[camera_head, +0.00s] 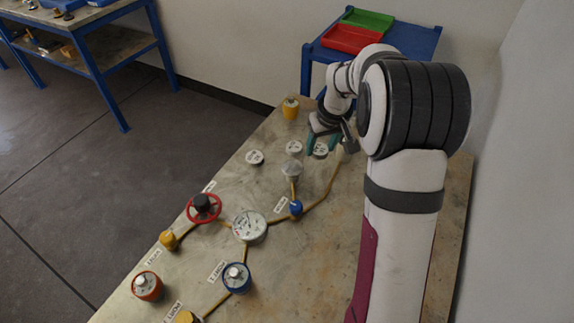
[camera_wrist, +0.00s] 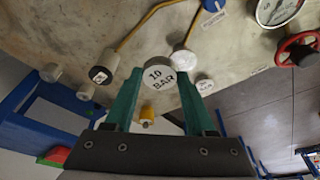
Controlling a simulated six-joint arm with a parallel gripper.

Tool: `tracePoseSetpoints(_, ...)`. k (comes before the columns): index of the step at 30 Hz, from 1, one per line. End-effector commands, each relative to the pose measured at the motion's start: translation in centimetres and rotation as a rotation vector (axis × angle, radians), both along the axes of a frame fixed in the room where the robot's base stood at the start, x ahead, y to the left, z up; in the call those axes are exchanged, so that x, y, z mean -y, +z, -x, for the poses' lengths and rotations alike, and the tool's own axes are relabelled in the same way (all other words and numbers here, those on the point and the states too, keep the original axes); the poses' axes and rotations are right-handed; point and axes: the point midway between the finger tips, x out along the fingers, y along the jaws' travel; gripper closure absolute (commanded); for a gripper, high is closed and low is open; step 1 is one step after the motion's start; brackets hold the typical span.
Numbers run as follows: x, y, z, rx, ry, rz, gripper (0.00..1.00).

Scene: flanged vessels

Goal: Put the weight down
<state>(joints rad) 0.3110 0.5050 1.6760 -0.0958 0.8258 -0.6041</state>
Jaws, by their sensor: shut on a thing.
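My gripper (camera_head: 325,142) is at the far end of the bench in the head view. In the wrist view my gripper (camera_wrist: 160,86) has its two teal fingers shut on a round pale weight (camera_wrist: 158,73) marked "10 BAR". The weight (camera_head: 320,151) also shows in the head view between the fingertips. Its labelled face is turned to the wrist camera. Whether its underside touches anything is hidden. A silver-topped post (camera_head: 292,169) stands close by on the yellow pipe, left of and nearer than the weight in the head view.
Pale discs (camera_head: 255,157) and (camera_head: 294,147) lie left of the gripper on the bench (camera_head: 262,180). A yellow vessel (camera_head: 290,108) stands behind. A gauge (camera_head: 250,226), red handwheel (camera_head: 204,207) and blue vessel (camera_head: 236,277) are nearer. A blue table (camera_head: 408,40) holds red and green trays.

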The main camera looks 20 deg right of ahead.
Motion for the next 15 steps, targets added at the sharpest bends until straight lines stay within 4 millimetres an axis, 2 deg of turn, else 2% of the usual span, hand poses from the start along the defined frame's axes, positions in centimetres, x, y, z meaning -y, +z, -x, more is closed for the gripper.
tracePoseSetpoints(1, 1.6, 0.7, 0.8, 0.003, -0.006, -0.001, 1.0)
tracePoseSetpoints(3, 3.1, 1.2, 1.7, 0.004, -0.004, -0.002, 1.0)
tracePoseSetpoints(5, 3.4, 1.3, 1.9, 0.005, 0.002, -0.003, 1.0)
tracePoseSetpoints(8, 2.0, 0.1, 0.8, 0.003, 0.01, -0.002, 1.0)
tracePoseSetpoints(15, -3.5, -4.2, -3.8, 0.004, 0.01, -0.001, 1.0)
